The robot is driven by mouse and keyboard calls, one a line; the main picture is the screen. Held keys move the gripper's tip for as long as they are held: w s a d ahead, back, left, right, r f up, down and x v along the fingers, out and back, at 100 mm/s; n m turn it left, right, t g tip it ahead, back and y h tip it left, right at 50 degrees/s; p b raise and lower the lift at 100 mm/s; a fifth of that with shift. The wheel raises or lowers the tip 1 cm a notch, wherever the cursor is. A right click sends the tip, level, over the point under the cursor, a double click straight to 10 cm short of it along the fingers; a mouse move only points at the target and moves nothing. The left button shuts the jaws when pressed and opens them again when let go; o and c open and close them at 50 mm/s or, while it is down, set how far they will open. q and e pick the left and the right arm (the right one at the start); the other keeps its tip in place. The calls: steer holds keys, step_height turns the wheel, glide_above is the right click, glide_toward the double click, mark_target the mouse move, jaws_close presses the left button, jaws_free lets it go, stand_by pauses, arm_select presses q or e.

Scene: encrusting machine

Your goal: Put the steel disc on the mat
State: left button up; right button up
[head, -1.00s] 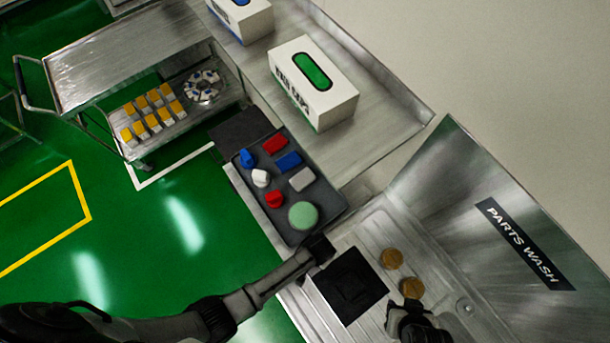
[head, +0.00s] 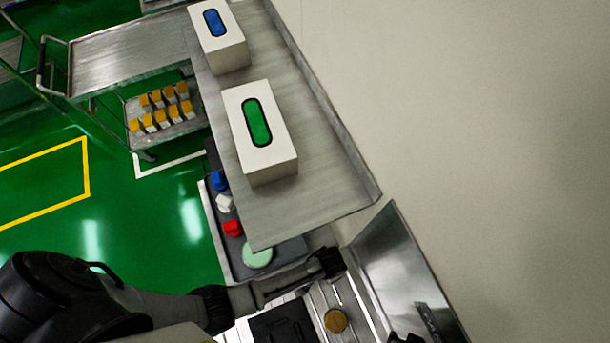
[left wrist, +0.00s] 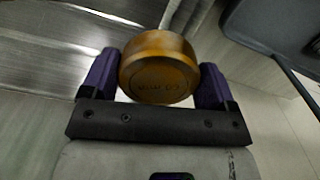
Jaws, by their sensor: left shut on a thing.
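My left gripper (head: 330,262) reaches in from the left, above the near end of the steel counter. In the left wrist view its two purple fingers (left wrist: 158,75) are shut on the sides of a round, brass-coloured disc (left wrist: 158,68) with faint lettering on its face. I see no plainly steel-coloured disc. In the head view the held disc is hidden by the gripper. A second brass-coloured disc (head: 336,320) lies on the ribbed steel surface below. A black square mat-like piece (head: 283,325) lies left of it. Only a dark bit of my right gripper (head: 402,338) shows at the bottom edge.
A grey tray (head: 221,250) holds blue, white and red pieces and a pale green disc, partly under the raised steel shelf (head: 325,190). White boxes with green (head: 262,160) and blue (head: 222,55) ovals stand on the shelf. A steel panel (head: 400,275) rises at right.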

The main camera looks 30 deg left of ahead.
arm_select(q)
steer(key=w+a+f, duration=0.2)
steer(key=w+a, duration=0.1)
steer(key=shift+a+f, duration=0.15)
steer(key=shift+f, duration=0.05)
steer(key=b, duration=0.5)
glide_above(315, 241)
steer(key=f, duration=0.4)
steer(key=shift+s+d+f, duration=0.2)
steer(key=shift+d, duration=0.1)
steer(key=shift+w+a+b, duration=0.3)
steer(key=shift+b, duration=0.05)
arm_select(e)
step_height(315, 241, down, 6)
steer(key=shift+s+r, duration=0.1)
steer(key=shift+r, duration=0.05)
arm_select(q)
step_height(315, 241, down, 4)
steer(key=b, duration=0.4)
steer(key=shift+r, duration=0.15)
steer(key=shift+f, duration=0.25)
arm_select(e)
step_height(315, 241, down, 4)
steer(key=shift+f, duration=0.25)
arm_select(q)
steer(key=shift+r, duration=0.1)
arm_select(e)
steer(key=shift+a, duration=0.1)
